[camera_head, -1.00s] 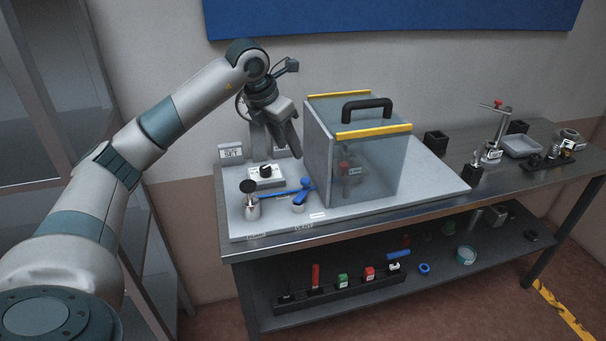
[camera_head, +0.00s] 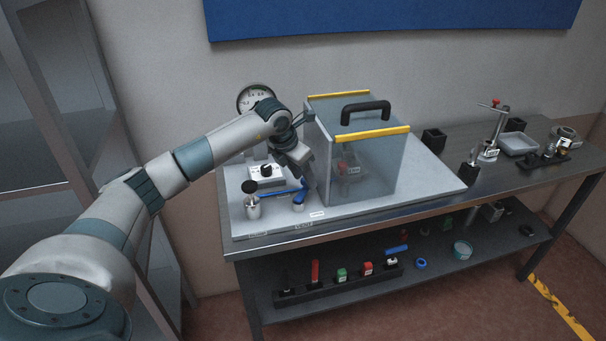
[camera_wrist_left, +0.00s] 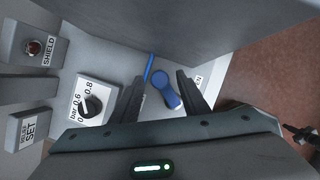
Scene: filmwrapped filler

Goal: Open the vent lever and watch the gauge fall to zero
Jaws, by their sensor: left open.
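The blue vent lever (camera_head: 299,199) stands on a small metal valve near the front of the grey base plate. In the left wrist view the lever (camera_wrist_left: 166,90) lies between my two finger pads, with no clear contact. My left gripper (camera_head: 310,186) is open and pointed down at the lever; its fingers also frame it in the wrist view (camera_wrist_left: 158,84). The round white gauge (camera_head: 255,98) shows behind my forearm, its lower part hidden; its needle is too small to read. My right gripper is not in view.
A clear box (camera_head: 372,170) with yellow edges and a black handle stands just right of my gripper. A relief dial box (camera_head: 267,177) and a black-knobbed metal fitting (camera_head: 252,207) stand left. The shield button box (camera_wrist_left: 33,47) shows in the wrist view.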

